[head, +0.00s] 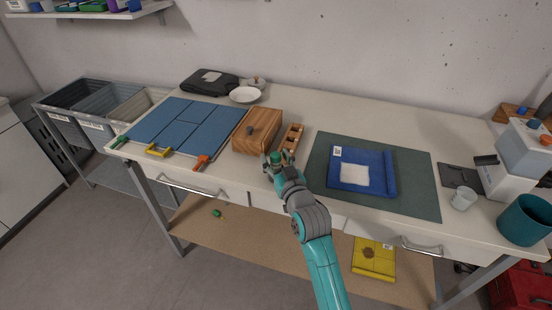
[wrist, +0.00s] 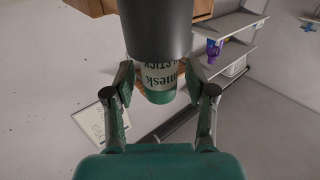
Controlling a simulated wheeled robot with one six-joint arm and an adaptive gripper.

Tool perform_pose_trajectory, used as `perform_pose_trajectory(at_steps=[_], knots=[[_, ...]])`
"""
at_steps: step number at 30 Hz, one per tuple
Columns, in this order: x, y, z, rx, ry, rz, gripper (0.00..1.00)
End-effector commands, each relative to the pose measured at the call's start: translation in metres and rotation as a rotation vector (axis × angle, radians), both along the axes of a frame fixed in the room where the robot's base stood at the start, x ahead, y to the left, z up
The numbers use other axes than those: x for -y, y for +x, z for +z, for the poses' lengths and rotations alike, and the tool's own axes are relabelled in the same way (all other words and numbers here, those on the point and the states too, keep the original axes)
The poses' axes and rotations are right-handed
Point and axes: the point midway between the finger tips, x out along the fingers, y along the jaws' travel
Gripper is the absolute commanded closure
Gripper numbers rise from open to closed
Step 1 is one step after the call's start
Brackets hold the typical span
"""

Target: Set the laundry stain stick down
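The laundry stain stick (wrist: 160,80) is between the fingers of my gripper (wrist: 158,82) in the wrist view. It has a wide dark grey part, a white label with dark lettering and a green end. The fingers press on it from both sides. In the head view my gripper (head: 277,160) is over the front edge of the white worktop (head: 300,110), just in front of a small wooden rack (head: 292,138) with openings. The green of the stick shows between the fingers there, but most of it is hidden. Whether it touches anything below cannot be told.
A wooden box (head: 257,131) with a dark knob stands left of the rack. Blue folding boards (head: 185,125) lie further left. The worktop behind the rack is clear.

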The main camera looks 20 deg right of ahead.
Motion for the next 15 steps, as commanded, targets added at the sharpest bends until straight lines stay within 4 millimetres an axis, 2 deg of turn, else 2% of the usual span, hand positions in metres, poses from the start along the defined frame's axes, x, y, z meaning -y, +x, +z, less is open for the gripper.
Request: perform_pose_trajectory(at_steps=[8, 11, 15], knots=[[0.000, 0.000, 0.003, 0.001, 0.000, 0.000, 0.44], [0.000, -0.008, 0.002, -0.001, 0.000, 0.000, 0.44], [0.002, -0.030, 0.002, -0.002, 0.000, -0.001, 0.44]])
